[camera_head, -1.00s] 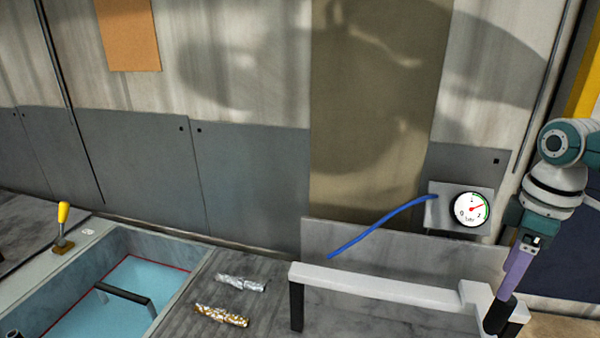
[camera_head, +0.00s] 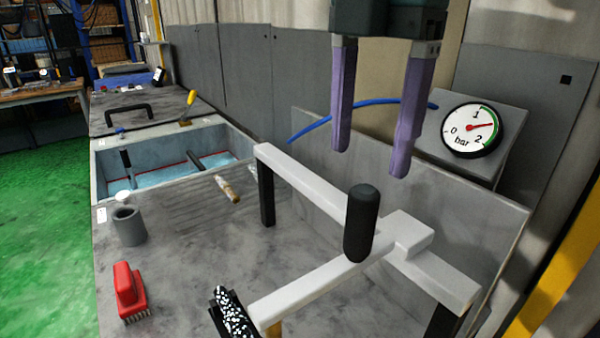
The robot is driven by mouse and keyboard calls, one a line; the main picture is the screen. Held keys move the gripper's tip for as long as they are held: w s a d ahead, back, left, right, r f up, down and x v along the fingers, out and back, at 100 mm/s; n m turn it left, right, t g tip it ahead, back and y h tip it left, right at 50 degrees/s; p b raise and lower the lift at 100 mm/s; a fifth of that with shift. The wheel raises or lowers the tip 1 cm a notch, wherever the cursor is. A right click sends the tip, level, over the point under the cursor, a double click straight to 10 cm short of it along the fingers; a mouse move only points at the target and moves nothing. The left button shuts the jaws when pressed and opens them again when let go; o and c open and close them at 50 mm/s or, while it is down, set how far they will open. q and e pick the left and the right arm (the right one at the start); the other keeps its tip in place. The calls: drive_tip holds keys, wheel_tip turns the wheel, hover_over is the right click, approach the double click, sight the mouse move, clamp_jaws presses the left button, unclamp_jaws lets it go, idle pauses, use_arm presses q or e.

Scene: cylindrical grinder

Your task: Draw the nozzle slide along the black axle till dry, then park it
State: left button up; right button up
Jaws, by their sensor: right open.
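The nozzle slide (camera_head: 320,284) is a pale bar reaching forward from a white rail (camera_head: 310,190), with an upright black handle (camera_head: 362,225) on it. The black axle (camera_head: 234,312), covered in white specks, lies in a dark holder at the bottom edge, by the slide's near end; its lower part is cut off. My right gripper (camera_head: 371,164) is open and empty, its purple fingers pointing down above the black handle and apart from it in the picture. My left gripper is not in view.
A pressure gauge (camera_head: 471,130) with a blue hose (camera_head: 360,104) stands behind the rail. An open water basin (camera_head: 112,160) with a yellow lever (camera_head: 190,98) is at the left. A grey cup (camera_head: 129,226), a red brush (camera_head: 129,290) and a brass-coloured shaft (camera_head: 228,189) are on the bench.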

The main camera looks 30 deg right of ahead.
sight(360, 223)
drive_tip(key=shift+s+f, duration=0.15)
drive_tip(key=shift+s, duration=0.2)
drive_tip(key=shift+f, duration=0.2)
wheel_tip(360, 223, down, 8)
drive_tip(key=shift+w+a+f+p, duration=0.1)
drive_tip(key=shift+w+p, duration=0.05)
drive_tip(key=shift+p, duration=0.5)
drive_tip(key=shift+f, duration=0.5)
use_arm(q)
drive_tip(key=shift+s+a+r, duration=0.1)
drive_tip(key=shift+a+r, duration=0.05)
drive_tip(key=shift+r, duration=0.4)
use_arm(e)
drive_tip(key=shift+c, duration=0.2)
drive_tip(key=c, duration=1)
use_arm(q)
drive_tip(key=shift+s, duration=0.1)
use_arm(e)
clamp_jaws()
